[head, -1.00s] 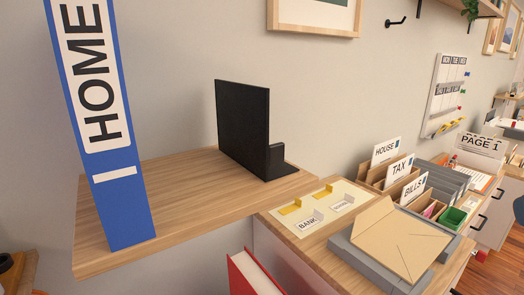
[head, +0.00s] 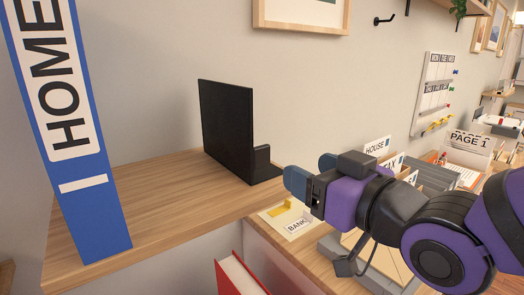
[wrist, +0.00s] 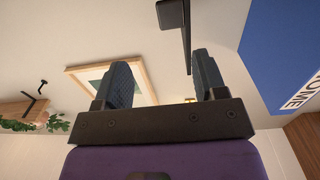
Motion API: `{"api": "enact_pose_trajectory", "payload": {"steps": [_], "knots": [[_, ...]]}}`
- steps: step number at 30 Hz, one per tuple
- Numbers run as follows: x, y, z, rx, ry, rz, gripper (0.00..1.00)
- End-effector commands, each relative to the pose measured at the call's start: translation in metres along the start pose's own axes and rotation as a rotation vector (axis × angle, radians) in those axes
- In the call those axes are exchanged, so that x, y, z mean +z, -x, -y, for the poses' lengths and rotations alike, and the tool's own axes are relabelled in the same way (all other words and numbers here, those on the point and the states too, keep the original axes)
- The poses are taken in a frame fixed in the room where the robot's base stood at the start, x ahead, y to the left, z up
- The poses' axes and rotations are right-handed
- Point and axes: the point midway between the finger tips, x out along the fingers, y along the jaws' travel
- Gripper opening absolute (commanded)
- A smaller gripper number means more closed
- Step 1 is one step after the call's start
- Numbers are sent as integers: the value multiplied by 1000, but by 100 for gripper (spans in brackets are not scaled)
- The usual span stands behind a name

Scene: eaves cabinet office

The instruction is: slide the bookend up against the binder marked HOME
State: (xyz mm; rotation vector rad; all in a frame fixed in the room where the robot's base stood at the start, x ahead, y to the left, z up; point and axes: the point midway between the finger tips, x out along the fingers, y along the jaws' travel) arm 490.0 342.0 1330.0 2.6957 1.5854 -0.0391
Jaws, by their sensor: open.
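The blue binder marked HOME (head: 103,222) stands at the left end of a wooden shelf. It also shows at the right of the wrist view (wrist: 280,50). The black bookend (head: 226,125) stands upright near the shelf's right end, with a wide gap of bare wood between it and the binder. Its small raised block and foot face right. My gripper (head: 311,175) is open and empty, just right of the bookend and apart from it. In the wrist view, the bookend's black block and plate (wrist: 173,14) show above and beyond the right finger.
The wooden shelf (head: 145,190) is clear between binder and bookend. File dividers stand on the right, partly behind my arm. A framed picture (head: 302,14) hangs above.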

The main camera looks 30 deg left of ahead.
Motion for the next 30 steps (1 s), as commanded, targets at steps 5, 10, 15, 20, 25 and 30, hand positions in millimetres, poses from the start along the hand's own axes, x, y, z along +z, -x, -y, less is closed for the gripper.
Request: {"api": "enact_pose_trajectory", "payload": {"steps": [5, 10, 15, 20, 25, 30], "knots": [[0, -8, 13, -30, 1, -28, 65], [0, -26, 14, -32, 1, -29, 65], [-1, -57, 15, -31, 2, -28, 65], [-2, -83, 15, -30, 2, -28, 65], [-2, -103, 16, -30, 1, -27, 65], [-3, -111, 16, -29, 1, -28, 65]]}}
